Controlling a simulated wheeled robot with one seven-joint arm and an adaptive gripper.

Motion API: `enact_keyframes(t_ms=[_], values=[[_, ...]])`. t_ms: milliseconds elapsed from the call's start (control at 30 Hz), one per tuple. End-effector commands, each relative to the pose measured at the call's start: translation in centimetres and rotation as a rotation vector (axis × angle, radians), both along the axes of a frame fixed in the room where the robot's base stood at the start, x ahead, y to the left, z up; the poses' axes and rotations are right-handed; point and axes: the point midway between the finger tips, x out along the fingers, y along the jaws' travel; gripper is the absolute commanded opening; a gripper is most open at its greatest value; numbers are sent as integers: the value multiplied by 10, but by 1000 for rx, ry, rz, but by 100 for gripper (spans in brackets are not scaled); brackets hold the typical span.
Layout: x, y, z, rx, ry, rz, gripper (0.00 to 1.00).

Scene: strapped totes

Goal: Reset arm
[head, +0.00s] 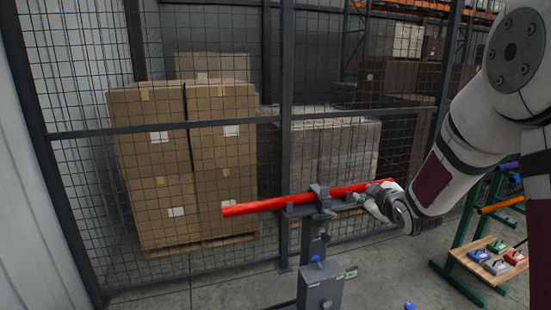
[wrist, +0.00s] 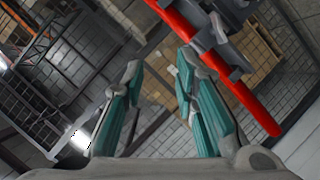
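My gripper (head: 372,203) is at the right end of a red bar (head: 265,204) in the head view. The bar lies roughly level across a grey bracket on a post (head: 314,240). In the wrist view my gripper (wrist: 158,68) has its two teal-padded fingers spread apart, with nothing between them. The red bar (wrist: 255,108) runs diagonally past the right finger there, outside the gap. Whether that finger touches the bar or its bracket I cannot tell.
A wire mesh fence (head: 75,133) stands behind the post, with stacked cardboard boxes (head: 155,145) beyond it. A grey box (head: 322,288) is on the post. At right, a green rack (head: 467,240) holds a wooden shelf (head: 492,268) with several coloured padlocks.

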Motion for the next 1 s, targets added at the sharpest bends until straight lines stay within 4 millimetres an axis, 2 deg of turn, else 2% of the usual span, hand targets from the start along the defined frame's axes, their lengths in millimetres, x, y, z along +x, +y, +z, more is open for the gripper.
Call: enact_keyframes(t_ms=[33, 200, 367, 500, 800, 900, 1000], values=[[-8, 1, 15, 26, 20, -30, 27], [-50, 4, 44, 132, 133, -141, 27], [-101, 10, 62, 240, 239, -244, 27], [-154, 20, 71, 338, 332, -328, 27], [-279, 46, 65, 533, 541, -491, 27], [-315, 55, 59, 578, 601, -531, 27], [-341, 60, 53, 610, 647, -561, 27]])
